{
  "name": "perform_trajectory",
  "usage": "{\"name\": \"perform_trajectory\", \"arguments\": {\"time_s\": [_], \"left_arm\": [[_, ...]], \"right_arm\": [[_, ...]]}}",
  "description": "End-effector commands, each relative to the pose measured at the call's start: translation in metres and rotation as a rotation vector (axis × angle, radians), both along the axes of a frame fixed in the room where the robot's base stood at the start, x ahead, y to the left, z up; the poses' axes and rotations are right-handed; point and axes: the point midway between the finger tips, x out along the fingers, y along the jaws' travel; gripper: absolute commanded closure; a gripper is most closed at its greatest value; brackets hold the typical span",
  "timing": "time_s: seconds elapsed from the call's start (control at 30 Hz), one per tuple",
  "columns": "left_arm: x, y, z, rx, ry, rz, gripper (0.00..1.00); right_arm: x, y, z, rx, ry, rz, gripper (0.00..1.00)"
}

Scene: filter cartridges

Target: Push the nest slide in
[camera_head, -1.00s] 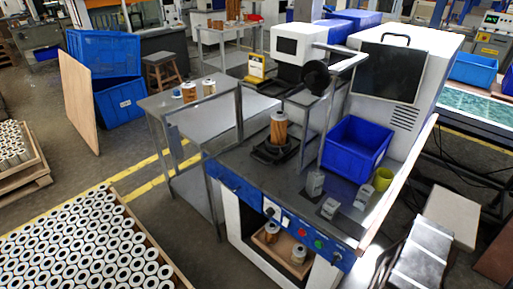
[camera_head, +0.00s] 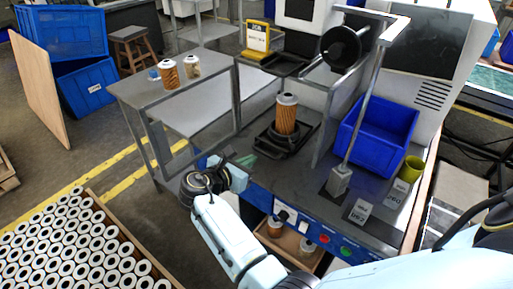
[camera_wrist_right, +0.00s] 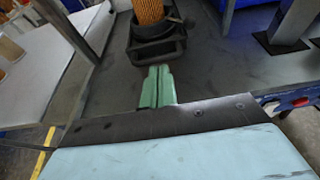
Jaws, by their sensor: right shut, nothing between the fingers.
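The nest slide (camera_head: 283,147) is a black carriage on a dark track on the bench top. It also shows in the right wrist view (camera_wrist_right: 158,47). An orange pleated filter cartridge (camera_head: 287,117) with a pale top cap stands upright in it; its lower part shows in the wrist view (camera_wrist_right: 150,12). My right gripper (camera_head: 246,160) is at the bench's front edge, in front of the slide. Its green fingers (camera_wrist_right: 157,84) are shut and empty, pointing at the slide with a small gap between. My left gripper is out of view.
A post and metal frame (camera_head: 364,100) carrying a black disc stand right of the slide. A blue bin (camera_head: 375,140) and yellow cup (camera_head: 411,169) stand further right. A side table (camera_head: 185,92) with cartridges is at left. Below are front-panel buttons (camera_head: 325,238).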

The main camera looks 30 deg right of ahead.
Motion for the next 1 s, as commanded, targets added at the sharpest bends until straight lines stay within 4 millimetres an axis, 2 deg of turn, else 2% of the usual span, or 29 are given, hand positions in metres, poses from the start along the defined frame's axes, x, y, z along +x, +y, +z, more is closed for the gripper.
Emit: {"name": "perform_trajectory", "arguments": {"time_s": [0.1, 0.17, 0.27, 0.4, 0.5, 0.7, 1.0], "left_arm": [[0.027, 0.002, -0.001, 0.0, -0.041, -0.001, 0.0], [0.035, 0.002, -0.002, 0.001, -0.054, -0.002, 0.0], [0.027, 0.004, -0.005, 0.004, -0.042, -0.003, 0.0], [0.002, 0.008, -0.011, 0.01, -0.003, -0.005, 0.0], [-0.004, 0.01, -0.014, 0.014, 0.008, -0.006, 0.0], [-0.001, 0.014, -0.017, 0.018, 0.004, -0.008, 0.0], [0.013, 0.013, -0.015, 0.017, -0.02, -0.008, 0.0]], "right_arm": [[0.003, -0.011, -0.002, -0.009, 0.005, -0.005, 1.0], [0.007, -0.019, -0.005, -0.009, 0.004, -0.004, 1.0], [0.014, -0.036, -0.011, -0.009, 0.004, -0.003, 1.0], [0.023, -0.058, -0.02, -0.008, 0.004, -0.003, 1.0], [0.029, -0.071, -0.024, -0.006, 0.004, -0.001, 1.0], [0.034, -0.085, -0.029, -0.005, 0.005, 0.0, 1.0], [0.035, -0.087, -0.029, -0.005, 0.004, 0.0, 1.0]]}}
